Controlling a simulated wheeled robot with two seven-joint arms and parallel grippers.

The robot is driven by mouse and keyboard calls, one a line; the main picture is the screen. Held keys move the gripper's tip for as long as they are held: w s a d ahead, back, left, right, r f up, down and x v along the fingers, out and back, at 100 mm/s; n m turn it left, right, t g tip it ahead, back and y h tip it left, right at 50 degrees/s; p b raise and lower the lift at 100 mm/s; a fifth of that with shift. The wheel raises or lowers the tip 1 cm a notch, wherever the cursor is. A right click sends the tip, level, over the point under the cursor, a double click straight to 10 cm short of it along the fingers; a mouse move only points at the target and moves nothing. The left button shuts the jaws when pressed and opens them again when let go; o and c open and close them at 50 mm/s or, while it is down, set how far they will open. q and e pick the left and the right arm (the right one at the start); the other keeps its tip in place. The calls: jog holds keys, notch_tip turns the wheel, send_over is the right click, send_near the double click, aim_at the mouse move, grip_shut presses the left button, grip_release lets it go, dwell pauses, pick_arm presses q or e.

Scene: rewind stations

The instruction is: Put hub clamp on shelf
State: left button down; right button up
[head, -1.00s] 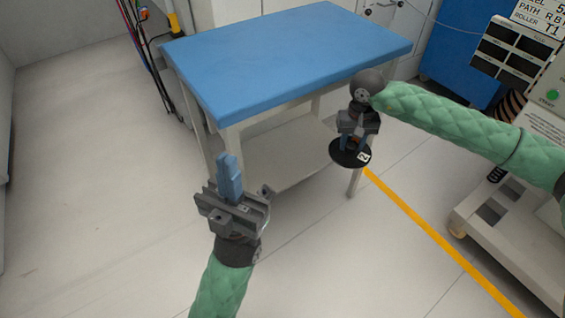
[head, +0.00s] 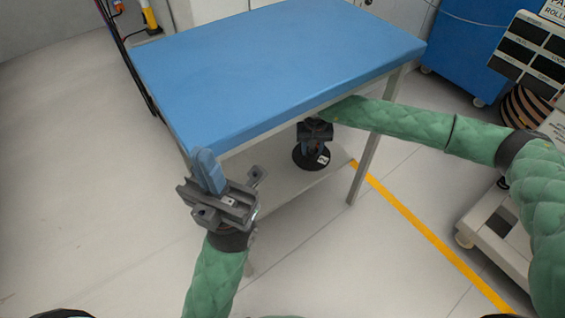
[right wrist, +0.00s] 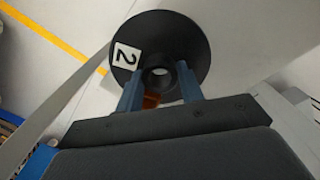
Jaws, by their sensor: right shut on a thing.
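The hub clamp (head: 303,163), a black disc with a white label reading 2, is in my right gripper (head: 314,149) below the blue tabletop's front edge. In the right wrist view, the fingers (right wrist: 160,85) are shut on its raised hub, and the disc (right wrist: 190,40) faces the camera. The pale lower shelf (head: 275,190) of the table is below the clamp. I cannot tell whether the clamp touches it. My left gripper (head: 209,172) is empty at the table's front left corner, its fingers together.
The blue tabletop (head: 270,70) is bare and lies just above my right gripper. A table leg (head: 368,160) stands to the right of the clamp. A machine with display panels (head: 530,60) and a pale base (head: 490,225) is at the right.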

jog(key=a+f, duration=0.1)
jog(key=a, duration=0.2)
jog(key=a+f+b, duration=0.1)
jog(key=a+f, duration=0.3)
jog(key=a, duration=0.1)
jog(key=shift+s+a+f, duration=0.15)
jog(key=shift+s+a, duration=0.15)
jog(key=shift+a, duration=0.05)
jog(key=shift+f+b, duration=0.65)
jog(key=shift+f, duration=1.3)
jog(key=shift+f, duration=0.15)
jog(key=o, duration=1.2)
jog(key=shift+c, duration=0.2)
notch_tip(320, 180, up, 12)
jog(key=p, duration=0.2)
jog(key=shift+s, duration=0.1)
